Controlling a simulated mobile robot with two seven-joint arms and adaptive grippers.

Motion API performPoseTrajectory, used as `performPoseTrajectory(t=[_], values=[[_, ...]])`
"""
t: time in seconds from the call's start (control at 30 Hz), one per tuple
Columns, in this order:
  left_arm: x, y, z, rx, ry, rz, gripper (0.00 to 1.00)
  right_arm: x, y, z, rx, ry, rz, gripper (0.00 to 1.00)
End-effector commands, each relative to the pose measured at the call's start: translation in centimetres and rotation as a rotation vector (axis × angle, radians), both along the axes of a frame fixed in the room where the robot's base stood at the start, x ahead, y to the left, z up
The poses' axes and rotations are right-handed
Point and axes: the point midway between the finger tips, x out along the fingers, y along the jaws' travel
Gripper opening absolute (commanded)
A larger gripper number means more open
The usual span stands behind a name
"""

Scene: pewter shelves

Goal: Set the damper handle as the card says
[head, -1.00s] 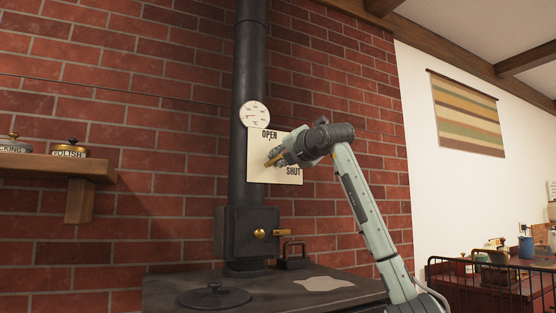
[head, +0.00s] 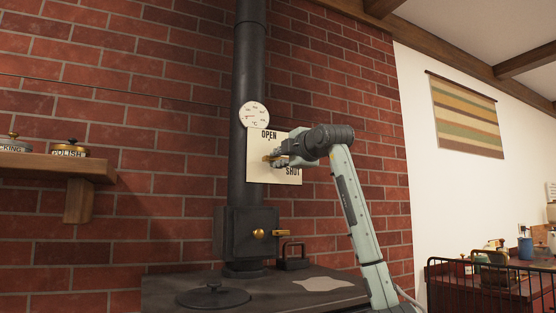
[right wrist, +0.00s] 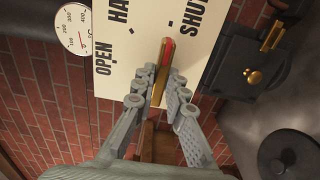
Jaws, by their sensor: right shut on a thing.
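The damper handle (right wrist: 157,92) is a brass bar with a red stripe, in front of a cream plate (head: 257,170) on the black stovepipe. The plate reads OPEN at the top and SHUT at the bottom in the head view; the right wrist view shows part of a third word, "HA", between them. I see no separate instruction card. My left gripper is out of view.
A round thermometer (head: 254,115) sits just above the plate. Below are a black box with a brass knob (head: 258,233) and a stove top (head: 230,283) with a lid. A wooden shelf (head: 50,165) with tins is at left. A black rail (head: 480,265) stands at right.

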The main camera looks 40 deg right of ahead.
Motion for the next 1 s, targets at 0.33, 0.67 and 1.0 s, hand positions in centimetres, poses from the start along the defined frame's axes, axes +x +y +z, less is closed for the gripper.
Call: performPoseTrajectory(t=[0.33,0.67,1.0], values=[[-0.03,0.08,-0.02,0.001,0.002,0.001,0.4,-0.04,-0.08,-0.04,0.021,-0.006,-0.002,0.0],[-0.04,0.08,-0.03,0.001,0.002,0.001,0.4,-0.03,-0.06,-0.04,0.02,-0.005,-0.001,0.29],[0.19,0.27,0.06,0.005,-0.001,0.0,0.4,-0.14,0.01,-0.01,0.019,-0.006,-0.001,0.33]])
